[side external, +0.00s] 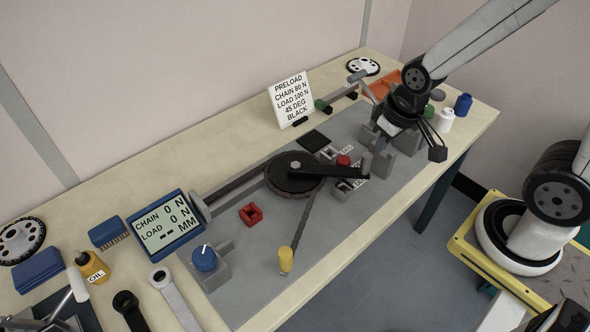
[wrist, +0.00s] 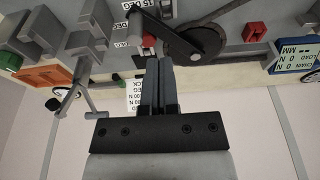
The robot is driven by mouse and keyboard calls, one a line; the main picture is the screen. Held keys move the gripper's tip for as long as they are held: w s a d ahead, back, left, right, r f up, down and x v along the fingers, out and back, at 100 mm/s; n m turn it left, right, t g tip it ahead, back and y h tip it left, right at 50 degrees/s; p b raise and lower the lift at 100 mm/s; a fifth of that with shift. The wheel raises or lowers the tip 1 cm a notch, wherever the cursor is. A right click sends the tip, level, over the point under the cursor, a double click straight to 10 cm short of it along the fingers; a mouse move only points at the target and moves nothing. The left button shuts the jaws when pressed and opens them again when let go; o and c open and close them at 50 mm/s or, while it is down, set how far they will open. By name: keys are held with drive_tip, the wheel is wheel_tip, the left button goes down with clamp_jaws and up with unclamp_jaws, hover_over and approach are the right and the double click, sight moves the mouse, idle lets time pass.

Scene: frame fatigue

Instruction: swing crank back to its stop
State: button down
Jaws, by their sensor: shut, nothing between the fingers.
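The black crank (side external: 325,169) runs from the hub of a dark toothed wheel (side external: 288,187) to the right, with a grey upright handle (side external: 366,164) at its outer end. In the wrist view the crank (wrist: 178,33) and the wheel (wrist: 200,44) appear upside down, just beyond my fingertips. My gripper (wrist: 158,62) is shut and empty, its fingers side by side. In the side view it hangs at the right of the crank, by grey blocks; its fingertips are hard to make out there. I cannot tell whether it touches the handle.
A red knob (side external: 343,160) sits close behind the crank. Grey blocks (side external: 405,139) crowd the right end of the plate. A sign (side external: 290,99) stands behind, and a display (side external: 167,224) reads zero at left.

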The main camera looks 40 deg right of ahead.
drive_tip(key=w+d+m, duration=0.1)
drive_tip(key=m+g+y, duration=0.3)
drive_tip(key=m+g, duration=0.2)
drive_tip(key=m, duration=0.3)
approach(370, 159)
drive_tip(key=w+d+f, duration=0.2)
drive_tip(key=d+f, duration=0.1)
drive_tip(key=f, duration=0.1)
drive_tip(key=shift+w+d+f+m, duration=0.3)
drive_tip(key=shift+w+d+m, duration=0.15)
drive_tip(key=shift+d, duration=0.2)
drive_tip(key=shift+x, duration=5)
drive_tip(key=shift+s+a+r, duration=0.1)
drive_tip(key=shift+s+a, duration=0.05)
drive_tip(key=shift+s, duration=0.1)
